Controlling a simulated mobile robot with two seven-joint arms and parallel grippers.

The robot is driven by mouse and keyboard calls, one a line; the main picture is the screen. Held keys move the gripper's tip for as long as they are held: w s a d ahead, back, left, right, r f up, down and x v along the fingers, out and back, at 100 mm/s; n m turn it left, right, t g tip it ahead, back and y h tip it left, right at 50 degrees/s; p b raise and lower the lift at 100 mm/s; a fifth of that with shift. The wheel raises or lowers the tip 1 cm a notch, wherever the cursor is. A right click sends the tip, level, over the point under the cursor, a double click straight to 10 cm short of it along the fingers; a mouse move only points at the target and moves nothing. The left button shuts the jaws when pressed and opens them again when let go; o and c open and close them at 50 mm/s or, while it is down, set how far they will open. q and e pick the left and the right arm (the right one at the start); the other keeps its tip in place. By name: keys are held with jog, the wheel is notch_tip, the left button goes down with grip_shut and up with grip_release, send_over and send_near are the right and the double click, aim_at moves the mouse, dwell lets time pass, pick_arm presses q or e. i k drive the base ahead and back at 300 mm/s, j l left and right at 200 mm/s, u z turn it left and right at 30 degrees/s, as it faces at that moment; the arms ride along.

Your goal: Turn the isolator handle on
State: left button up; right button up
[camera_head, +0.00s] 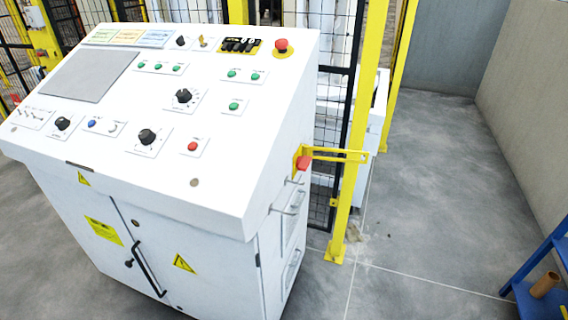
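A white control console (215,190) fills the left and middle of the head view. On its right side, near the top edge, a red handle (303,162) sits on a yellow backing, and it looks like the isolator handle. It is small here, and I cannot tell its exact position. Neither of my grippers shows in this view.
A yellow post (358,150) with a yellow bracket (335,155) stands close to the handle, before black mesh fencing (330,130). A red mushroom button (281,45) is on the console top. A blue rack (540,280) stands at lower right. The grey floor (430,170) between is clear.

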aim_at(303, 163)
jog(key=u, duration=0.4)
jog(key=i+l+u, duration=0.1)
jog(key=u, duration=0.3)
jog(key=l+u, duration=0.1)
jog(key=u, duration=0.35)
jog(key=l+u, duration=0.1)
jog(key=u, duration=0.3)
jog(key=l+u, duration=0.75)
jog(key=l, duration=0.2)
jog(key=k+l+u, duration=0.15)
jog(key=l+u, duration=0.2)
jog(key=k+l+u, duration=0.2)
jog(key=l+u, duration=0.2)
jog(key=l, duration=0.1)
